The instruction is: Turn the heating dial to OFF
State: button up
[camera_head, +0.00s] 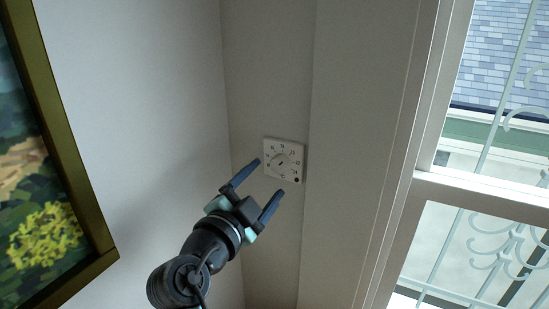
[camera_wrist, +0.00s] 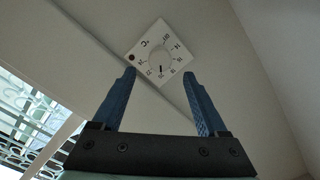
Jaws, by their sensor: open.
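The heating dial (camera_head: 282,161) is a round white knob on a square white plate, fixed to a narrow wall panel. It carries a ring of dark numbers and a dark pointer mark, and a dark round spot sits at one corner of the plate. In the wrist view the dial (camera_wrist: 158,62) appears beyond the fingertips, with its short dark mark near the lower middle. My gripper (camera_head: 267,176) is open and empty, its two blue fingers pointing up toward the plate from below left. In the wrist view the fingers (camera_wrist: 159,72) stand apart, with a gap to the dial.
A framed painting (camera_head: 97,222) hangs on the left wall. A window with a white frame (camera_head: 482,191) and pale scrolled bars is on the right. The wall around the dial plate is bare.

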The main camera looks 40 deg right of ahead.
aim_at(278, 167)
jog(key=shift+p+x, duration=0.9)
jog(key=shift+x, duration=1.7)
jog(key=shift+c, duration=0.3)
grip_shut()
